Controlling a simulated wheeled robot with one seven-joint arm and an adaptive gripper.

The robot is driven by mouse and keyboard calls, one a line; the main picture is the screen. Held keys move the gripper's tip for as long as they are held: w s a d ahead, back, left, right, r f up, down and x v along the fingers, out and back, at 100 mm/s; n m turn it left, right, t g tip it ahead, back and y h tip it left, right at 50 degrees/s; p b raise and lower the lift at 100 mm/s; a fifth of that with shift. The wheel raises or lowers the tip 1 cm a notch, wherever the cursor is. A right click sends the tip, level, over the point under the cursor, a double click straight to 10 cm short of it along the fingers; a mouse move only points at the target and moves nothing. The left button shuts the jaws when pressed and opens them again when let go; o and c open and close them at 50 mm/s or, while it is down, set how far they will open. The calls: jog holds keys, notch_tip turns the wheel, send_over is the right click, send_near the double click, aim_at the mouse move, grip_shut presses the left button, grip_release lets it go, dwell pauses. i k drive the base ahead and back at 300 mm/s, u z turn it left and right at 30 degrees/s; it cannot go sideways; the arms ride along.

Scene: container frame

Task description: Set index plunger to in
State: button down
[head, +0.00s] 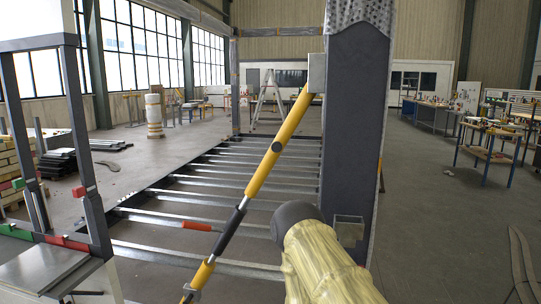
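A yellow diagonal brace (262,170) runs from a grey bracket (316,72) high on the dark post (352,120) down to the lower left. It has a black sleeve (229,229) on its lower part and a small dark round knob (276,146) higher up. The knob may be the index plunger; at this size I cannot tell whether it is in or out. My arm, in a cream cover with a dark rounded part, rises at the bottom, right of the brace. My gripper cannot be made out.
Metal floor crossbars (240,180) of the container frame lie behind the brace, with open gaps between them. A grey-topped stand (45,268) with red and green parts is at the left. A stepladder (268,100) stands far back. Open floor (430,220) lies to the right.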

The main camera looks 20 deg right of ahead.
aim_at(276, 147)
jog(key=u, duration=0.05)
jog(key=k, duration=0.5)
jog(key=u, duration=1.1)
jog(key=i, duration=0.9)
jog(key=z, duration=2.7)
